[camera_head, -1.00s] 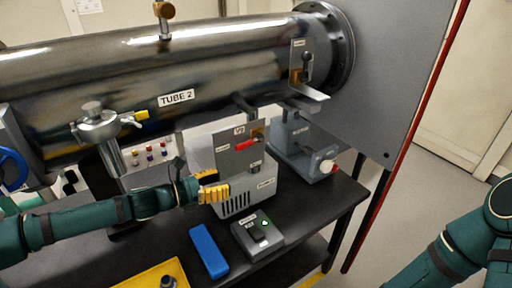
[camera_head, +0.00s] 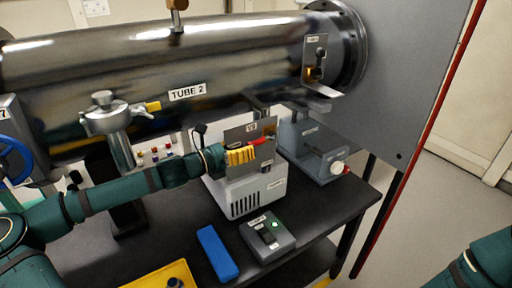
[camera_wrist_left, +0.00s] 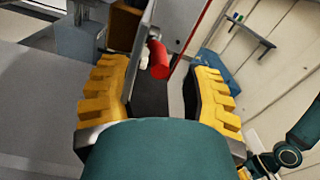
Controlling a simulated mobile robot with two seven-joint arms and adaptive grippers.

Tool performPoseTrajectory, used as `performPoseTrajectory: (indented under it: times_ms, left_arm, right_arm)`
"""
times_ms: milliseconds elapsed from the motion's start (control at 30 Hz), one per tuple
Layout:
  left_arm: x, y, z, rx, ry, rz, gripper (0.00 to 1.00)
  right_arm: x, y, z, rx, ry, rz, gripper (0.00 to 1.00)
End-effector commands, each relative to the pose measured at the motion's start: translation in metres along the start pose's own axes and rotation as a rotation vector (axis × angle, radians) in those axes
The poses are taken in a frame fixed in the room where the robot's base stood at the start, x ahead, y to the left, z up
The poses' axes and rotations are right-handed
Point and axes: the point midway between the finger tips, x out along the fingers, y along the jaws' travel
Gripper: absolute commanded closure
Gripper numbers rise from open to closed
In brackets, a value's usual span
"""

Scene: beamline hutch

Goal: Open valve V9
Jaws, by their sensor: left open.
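Valve V9's grey panel (camera_head: 236,135) stands on a light grey vented box (camera_head: 245,190), its label at the top. Its red lever handle (camera_head: 261,140) lies roughly sideways, tilted slightly up to the right. My left gripper (camera_head: 243,155) is at the panel, its yellow fingers just below the handle and hiding part of the panel. In the left wrist view, the gripper (camera_wrist_left: 160,75) is open, and the red handle (camera_wrist_left: 158,60) shows between the two fingers, apart from both.
The TUBE 2 pipe (camera_head: 180,70) runs above. A grey device with a white knob (camera_head: 316,157) stands to the right. A grey switch box with a green light (camera_head: 268,237), a blue block (camera_head: 217,252) and a yellow tray (camera_head: 160,276) are in front on the black table (camera_head: 320,225).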

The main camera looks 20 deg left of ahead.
Motion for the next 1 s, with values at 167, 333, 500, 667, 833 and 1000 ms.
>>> performPoseTrajectory:
  times_ms: [167, 333, 500, 667, 833, 1000]
  left_arm:
    - [0.026, -0.001, -0.001, 0.001, 0.0, -0.002, 0.51]
    - [0.038, 0.0, -0.001, 0.001, 0.001, 0.0, 0.51]
    - [0.041, 0.0, 0.0, 0.001, 0.001, 0.0, 0.51]
    - [0.041, 0.0, 0.0, 0.001, 0.001, 0.0, 0.51]
    - [0.041, 0.0, 0.0, 0.001, 0.001, 0.0, 1.0]
    - [0.041, 0.0, 0.0, 0.001, 0.001, 0.0, 1.0]
  right_arm:
    - [0.006, 0.002, -0.001, 0.0, 0.003, 0.0, 0.51]
    - [0.008, 0.003, -0.001, -0.001, 0.004, 0.0, 0.51]
    - [0.008, 0.003, -0.001, -0.001, 0.005, 0.0, 0.51]
    - [0.008, 0.003, -0.001, -0.001, 0.005, 0.0, 0.51]
    - [0.008, 0.003, -0.001, -0.001, 0.005, 0.0, 0.51]
    - [0.008, 0.003, -0.001, -0.001, 0.005, 0.0, 0.51]
